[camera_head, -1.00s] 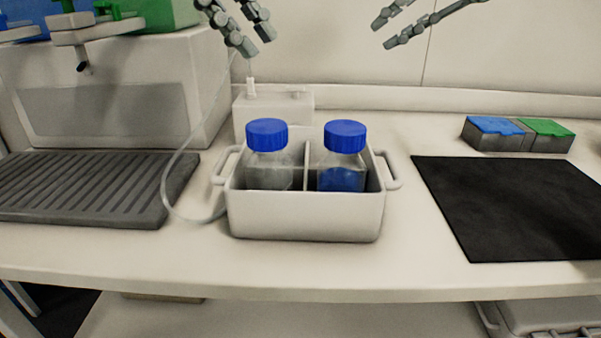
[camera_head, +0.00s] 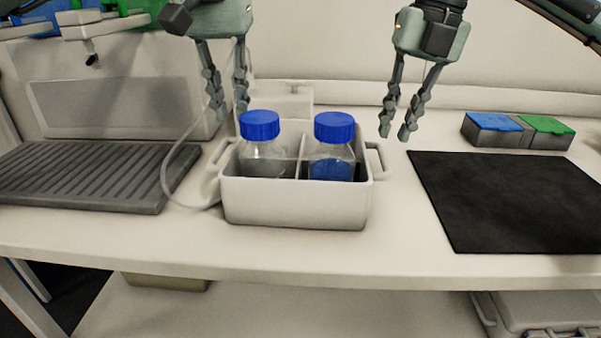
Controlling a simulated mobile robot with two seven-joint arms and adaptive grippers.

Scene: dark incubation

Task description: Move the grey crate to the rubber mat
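The grey crate (camera_head: 294,204) stands upright on the bench, with a handle on its left side and one on its right. Two bottles with blue caps stand in its two compartments: the left bottle (camera_head: 262,157) looks clear, the right bottle (camera_head: 331,160) holds blue content. The black rubber mat (camera_head: 510,200) lies flat to the right, apart from the crate and bare. My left gripper (camera_head: 232,115) points down, open and empty, above and behind the left handle. My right gripper (camera_head: 395,134) points down with its fingers apart, empty, above and behind the right handle.
A ribbed dark tray (camera_head: 85,177) lies left of the crate. A thin tube (camera_head: 167,180) curves beside the crate's left handle. A pale box (camera_head: 285,100) stands behind the crate. Blue-lidded (camera_head: 490,128) and green-lidded (camera_head: 545,130) boxes stand behind the mat.

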